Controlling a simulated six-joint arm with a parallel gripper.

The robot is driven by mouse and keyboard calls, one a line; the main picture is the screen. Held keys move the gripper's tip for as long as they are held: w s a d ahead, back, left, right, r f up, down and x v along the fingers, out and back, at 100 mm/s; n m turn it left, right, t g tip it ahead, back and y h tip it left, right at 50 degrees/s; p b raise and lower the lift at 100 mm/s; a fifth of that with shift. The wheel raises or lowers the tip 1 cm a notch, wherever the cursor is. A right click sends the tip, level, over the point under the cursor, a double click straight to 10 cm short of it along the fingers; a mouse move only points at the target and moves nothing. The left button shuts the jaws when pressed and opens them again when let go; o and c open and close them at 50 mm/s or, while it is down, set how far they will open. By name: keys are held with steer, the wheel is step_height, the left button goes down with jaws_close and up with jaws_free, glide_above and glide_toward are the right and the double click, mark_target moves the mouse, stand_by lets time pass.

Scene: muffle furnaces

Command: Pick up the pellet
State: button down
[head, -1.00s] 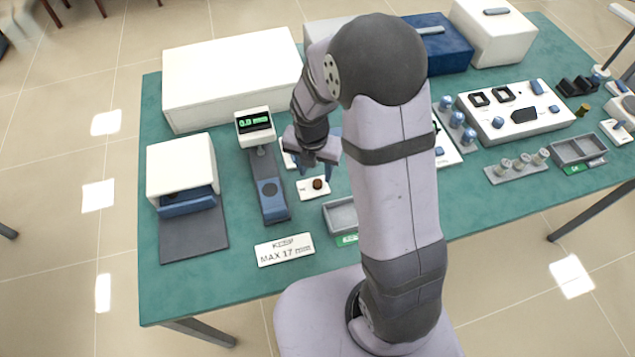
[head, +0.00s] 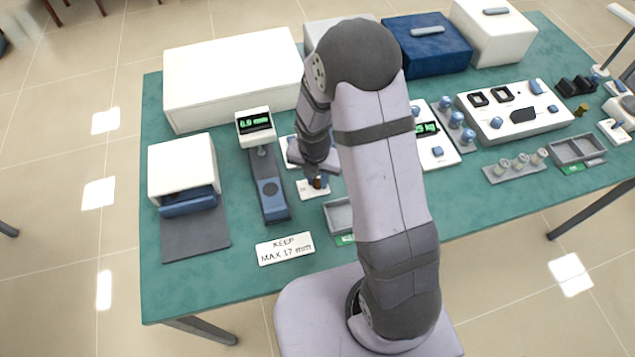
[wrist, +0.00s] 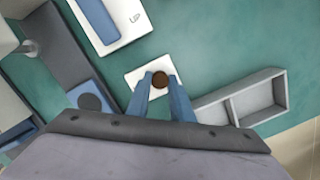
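The pellet (wrist: 160,81) is a small, dark brown, round piece on a white square pad (wrist: 137,76). In the head view the pellet (head: 319,182) shows just below my gripper (head: 315,180), partly covered by it. In the wrist view the two blue fingers of my gripper (wrist: 160,82) reach down on either side of the pellet, with their tips beside it. The fingers are apart; whether they touch the pellet I cannot tell.
A gauge with a green display (head: 254,124) stands left of the pad. A grey two-part tray (wrist: 232,107) lies close on the right. A "KEEP MAX 17 mm" sign (head: 285,249) lies in front. A white box (head: 232,78) stands behind.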

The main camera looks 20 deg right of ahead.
mark_target(317, 183)
stand_by(0.3)
step_height(317, 183, up, 10)
steer(key=b, duration=0.1)
steer(key=w+d+f+m+p, duration=0.1)
steer(key=d+f+p, duration=0.1)
steer(key=d, duration=0.1)
steer(key=w+d+f+m+p, duration=0.1)
steer(key=d+p, duration=0.1)
steer(key=d, duration=0.2)
steer(key=w+d+f+m+p, duration=0.1)
steer(key=d+f+p, duration=0.1)
steer(key=d, duration=0.2)
steer(key=shift+f, duration=0.3)
steer(key=w, duration=0.2)
steer(key=w+d, duration=0.1)
steer(key=w, duration=0.1)
steer(key=w+d, duration=0.1)
steer(key=w, duration=0.1)
steer(key=shift+w+d, duration=0.1)
steer(key=shift+d, duration=0.15)
steer(key=w+r+n, duration=0.3)
steer(key=w+r, duration=0.1)
steer(key=w, duration=0.1)
steer(key=shift+w+d, duration=0.15)
steer(key=shift+d, duration=0.25)
steer(key=shift+f, duration=0.2)
